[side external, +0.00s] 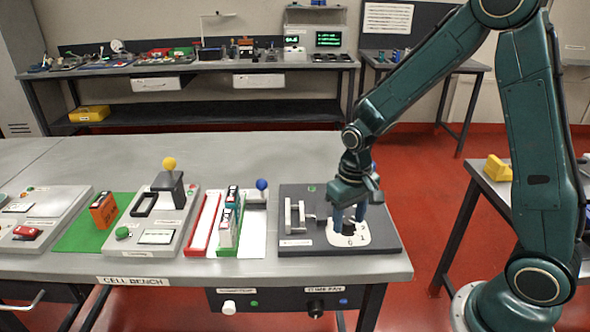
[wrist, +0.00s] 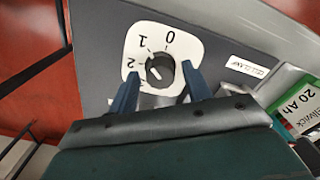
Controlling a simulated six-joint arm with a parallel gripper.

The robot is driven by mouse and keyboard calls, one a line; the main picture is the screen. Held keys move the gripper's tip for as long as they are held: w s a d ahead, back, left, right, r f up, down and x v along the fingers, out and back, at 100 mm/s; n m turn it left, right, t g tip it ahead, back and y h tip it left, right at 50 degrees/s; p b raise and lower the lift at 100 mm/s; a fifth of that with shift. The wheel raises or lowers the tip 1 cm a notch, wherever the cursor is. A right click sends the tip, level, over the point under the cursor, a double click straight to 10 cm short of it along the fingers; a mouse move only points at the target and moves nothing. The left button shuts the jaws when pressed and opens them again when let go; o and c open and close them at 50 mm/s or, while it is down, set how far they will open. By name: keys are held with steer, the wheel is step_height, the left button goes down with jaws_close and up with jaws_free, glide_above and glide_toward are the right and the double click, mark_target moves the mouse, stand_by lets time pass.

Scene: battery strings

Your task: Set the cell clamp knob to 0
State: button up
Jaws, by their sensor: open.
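The cell clamp knob (wrist: 160,73) is a round black knob on a white dial plate (wrist: 185,50) marked 0, 1, 2, with a further mark partly hidden. A small white mark on the knob lies on its left side, roughly toward 2; its exact reading is unclear. My gripper (wrist: 162,86) has its two blue fingers apart, one on each side of the knob, with gaps visible. In the side view my gripper (side external: 349,213) points down over the dial plate (side external: 363,234). The knob is mostly hidden between the fingers there.
The dark cell clamp base (side external: 385,243) carries a grey metal clamp (side external: 300,216) left of the dial. Further left are a green tray with cells (side external: 230,225), a blue-topped lever (side external: 261,185) and a yellow-topped lever (side external: 169,164). The bench behind the clamp is clear.

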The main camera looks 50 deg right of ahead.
steer(key=c, duration=0.8)
steer(key=shift+c, duration=0.2)
steer(key=m, duration=0.5)
steer(key=shift+m, duration=0.4)
steer(key=shift+d+m, duration=0.1)
steer(key=shift+m, duration=2)
steer(key=o, duration=0.8)
